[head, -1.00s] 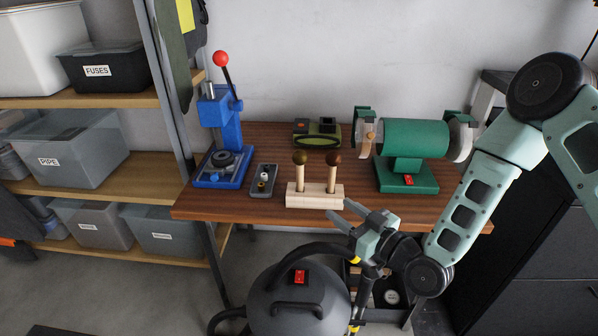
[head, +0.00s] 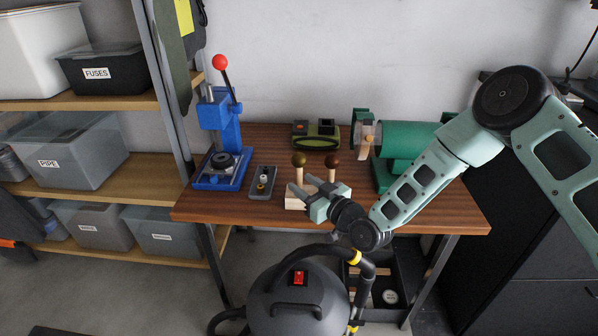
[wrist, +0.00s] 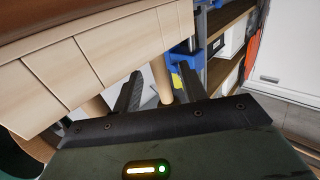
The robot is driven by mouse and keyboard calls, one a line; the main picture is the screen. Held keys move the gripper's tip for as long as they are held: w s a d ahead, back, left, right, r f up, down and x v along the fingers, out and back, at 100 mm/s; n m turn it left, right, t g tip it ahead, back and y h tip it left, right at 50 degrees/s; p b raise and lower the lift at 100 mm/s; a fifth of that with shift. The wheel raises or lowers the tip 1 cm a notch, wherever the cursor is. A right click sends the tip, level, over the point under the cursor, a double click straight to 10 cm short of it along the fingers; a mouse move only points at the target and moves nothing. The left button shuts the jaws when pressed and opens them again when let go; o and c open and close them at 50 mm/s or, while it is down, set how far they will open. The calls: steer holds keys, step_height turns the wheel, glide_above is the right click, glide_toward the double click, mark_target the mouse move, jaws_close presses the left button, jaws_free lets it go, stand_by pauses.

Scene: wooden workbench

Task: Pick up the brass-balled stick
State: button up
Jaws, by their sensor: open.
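The brass-balled stick (head: 299,174) stands upright at the left of a pale wooden block (head: 293,204), its dull golden ball on top. A second stick (head: 331,174) with a darker brown ball stands to its right. My gripper (head: 304,187) is open in front of the block, pointing left, and hides part of both sticks' lower ends. In the wrist view the block (wrist: 90,70) fills the upper left. One stick (wrist: 161,80) shows in the gap between my fingers (wrist: 158,90); the other (wrist: 96,105) lies left of them. The balls are out of sight there.
A blue lever press (head: 222,150) and a small grey tray (head: 262,183) stand to the left. A green grinder (head: 405,137) is at the right, partly behind my arm. A green-black device (head: 316,135) sits behind. A vacuum (head: 297,300) stands before the bench (head: 225,209).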

jaws_close()
steer(key=shift+r, duration=0.15)
